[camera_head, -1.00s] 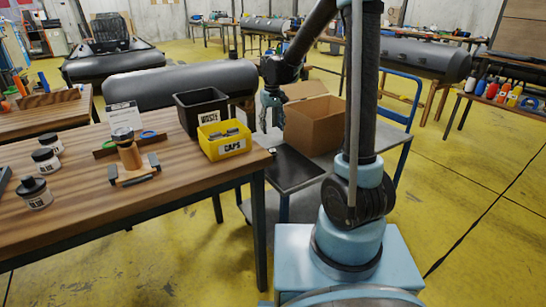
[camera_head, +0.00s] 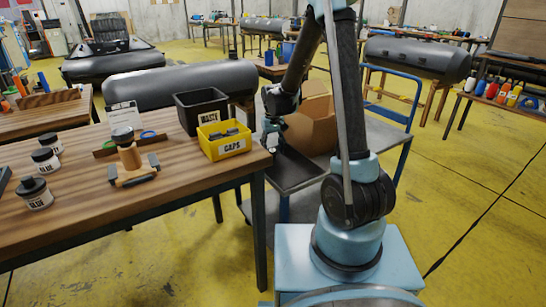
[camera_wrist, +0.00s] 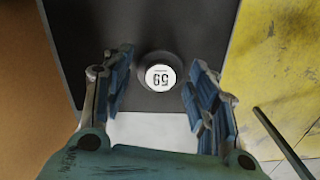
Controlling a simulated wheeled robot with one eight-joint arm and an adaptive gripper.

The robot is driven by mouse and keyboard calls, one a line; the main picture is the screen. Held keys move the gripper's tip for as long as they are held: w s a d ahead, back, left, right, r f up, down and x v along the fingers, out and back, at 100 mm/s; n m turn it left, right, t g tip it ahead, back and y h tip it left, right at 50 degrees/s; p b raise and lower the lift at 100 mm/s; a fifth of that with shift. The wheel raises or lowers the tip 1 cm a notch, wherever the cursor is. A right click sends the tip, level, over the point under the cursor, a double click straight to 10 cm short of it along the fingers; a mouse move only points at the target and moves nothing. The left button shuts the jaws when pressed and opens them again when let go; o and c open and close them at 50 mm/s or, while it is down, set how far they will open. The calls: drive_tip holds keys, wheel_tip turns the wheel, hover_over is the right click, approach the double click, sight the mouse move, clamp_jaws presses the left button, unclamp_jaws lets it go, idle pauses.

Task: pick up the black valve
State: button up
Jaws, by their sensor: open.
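In the wrist view a round black valve (camera_wrist: 150,58) with a white face marked with upside-down digits stands on a dark tray (camera_wrist: 90,25). My gripper (camera_wrist: 159,72) is open, with one finger on each side of the valve. A gap shows between the valve and each finger. In the head view my gripper (camera_head: 272,142) is low over the left end of the tray (camera_head: 300,178), by the table corner. The valve cannot be made out there.
An open cardboard box (camera_head: 315,125) stands right behind the tray on a cart (camera_head: 375,140) with a blue handle. To the left, a wooden table (camera_head: 90,215) holds a yellow CAPS bin (camera_head: 225,147), a black WASTE bin (camera_head: 190,118), a wooden stand (camera_head: 131,170) and glue jars (camera_head: 36,193).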

drive_tip(key=shift+f, duration=0.7)
drive_tip(key=c, duration=0.9)
